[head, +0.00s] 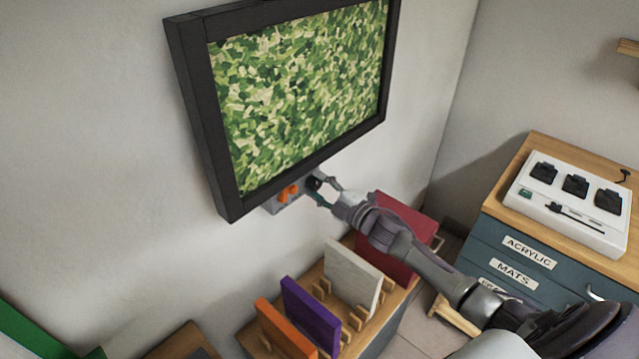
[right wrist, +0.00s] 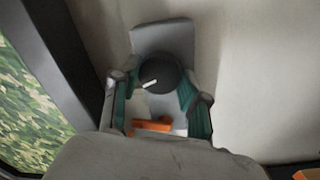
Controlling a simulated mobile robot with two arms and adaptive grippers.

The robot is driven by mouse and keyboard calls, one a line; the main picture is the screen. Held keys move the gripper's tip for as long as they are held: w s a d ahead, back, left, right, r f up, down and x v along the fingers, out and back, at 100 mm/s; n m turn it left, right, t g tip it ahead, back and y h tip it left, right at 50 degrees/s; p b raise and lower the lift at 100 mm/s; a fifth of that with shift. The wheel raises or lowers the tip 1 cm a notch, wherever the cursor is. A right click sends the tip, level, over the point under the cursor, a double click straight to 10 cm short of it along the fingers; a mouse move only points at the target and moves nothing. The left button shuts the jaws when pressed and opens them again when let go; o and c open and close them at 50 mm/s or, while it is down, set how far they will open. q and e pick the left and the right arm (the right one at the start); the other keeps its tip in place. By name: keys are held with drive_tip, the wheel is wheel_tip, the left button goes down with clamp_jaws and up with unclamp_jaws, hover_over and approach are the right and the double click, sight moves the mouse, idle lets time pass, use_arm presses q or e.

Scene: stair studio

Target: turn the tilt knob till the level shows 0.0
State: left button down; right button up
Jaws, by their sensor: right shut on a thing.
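The black tilt knob (head: 313,183) sits on a small grey bracket (head: 273,208) below the lower edge of the black-framed picture (head: 228,190). My right gripper (head: 324,190) is at the knob, with its fingers on either side of it. In the right wrist view, the round knob (right wrist: 160,76) with a white pointer mark is between the teal finger pads of my right gripper (right wrist: 158,90). The pointer is toward the lower left. An orange part (head: 288,193) is on the bracket beside the knob. No level reading can be seen. My left gripper is not in view.
Below the picture, a wooden rack (head: 325,289) holds orange, purple, white and red panels. At the right, a blue drawer cabinet (head: 487,240) with a wooden top carries a white charger-like box (head: 527,190). The wall around the picture is bare.

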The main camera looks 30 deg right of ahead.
drive_tip(key=m+p, duration=0.1)
drive_tip(key=m, duration=0.4)
drive_tip(key=shift+p, duration=0.3)
drive_tip(key=shift+m, duration=0.3)
drive_tip(key=o, duration=1.1)
drive_tip(key=shift+o, duration=0.2)
drive_tip(key=shift+s, duration=0.1)
drive_tip(key=v, duration=1.2)
